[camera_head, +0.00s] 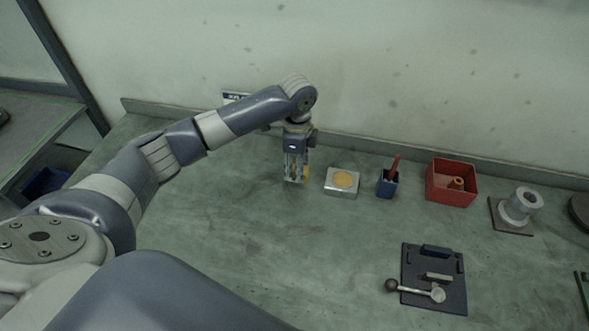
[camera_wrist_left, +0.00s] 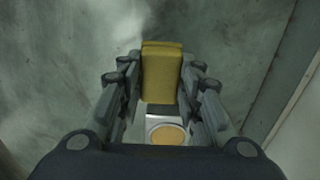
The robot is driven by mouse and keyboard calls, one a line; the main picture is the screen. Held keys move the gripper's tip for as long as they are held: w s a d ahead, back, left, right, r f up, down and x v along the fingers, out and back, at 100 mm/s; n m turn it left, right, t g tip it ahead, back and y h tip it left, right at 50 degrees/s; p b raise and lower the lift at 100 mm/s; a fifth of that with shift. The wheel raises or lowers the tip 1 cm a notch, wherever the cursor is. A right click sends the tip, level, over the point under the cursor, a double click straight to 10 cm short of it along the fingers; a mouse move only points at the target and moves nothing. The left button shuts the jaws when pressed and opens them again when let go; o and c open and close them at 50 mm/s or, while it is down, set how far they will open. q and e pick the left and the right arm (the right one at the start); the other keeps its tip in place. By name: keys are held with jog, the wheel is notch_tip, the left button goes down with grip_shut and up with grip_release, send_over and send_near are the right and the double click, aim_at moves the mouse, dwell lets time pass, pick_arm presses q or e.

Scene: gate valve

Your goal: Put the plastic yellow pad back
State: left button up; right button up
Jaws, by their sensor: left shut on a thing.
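My left gripper (camera_head: 296,179) points down above the green bench, just left of a silver block (camera_head: 341,193) with a round yellow disc on top. It is shut on the yellow pad (camera_head: 306,172), which shows as a small yellow patch at the right side of the fingers. In the left wrist view the yellow pad (camera_wrist_left: 161,72) is a thick yellow block between the gripper's fingers (camera_wrist_left: 163,90). The silver block's yellow disc (camera_wrist_left: 167,135) shows between the fingers, lower in that view. Whether the pad touches the bench cannot be told. My right gripper is not in view.
Right of the silver block stand a blue cup (camera_head: 387,185) with a red tool, a red box (camera_head: 451,184) and a grey flanged part (camera_head: 518,207). A dark plate (camera_head: 434,277) with a lever lies nearer. The wall is close behind. The bench's middle is clear.

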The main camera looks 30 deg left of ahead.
aim_at(294, 166)
pick_arm(q)
jog(key=shift+w+a, duration=0.25)
jog(key=shift+a, duration=0.1)
notch_tip(294, 166, down, 3)
jog(key=shift+a+f+p, duration=0.1)
jog(key=shift+p, duration=0.75)
jog(key=shift+f, duration=0.35)
jog(key=o, duration=0.9)
jog(key=shift+o, duration=0.2)
notch_tip(294, 166, up, 11)
jog(key=shift+f+b, duration=0.1)
jog(key=shift+b, duration=1)
jog(key=shift+r, duration=0.8)
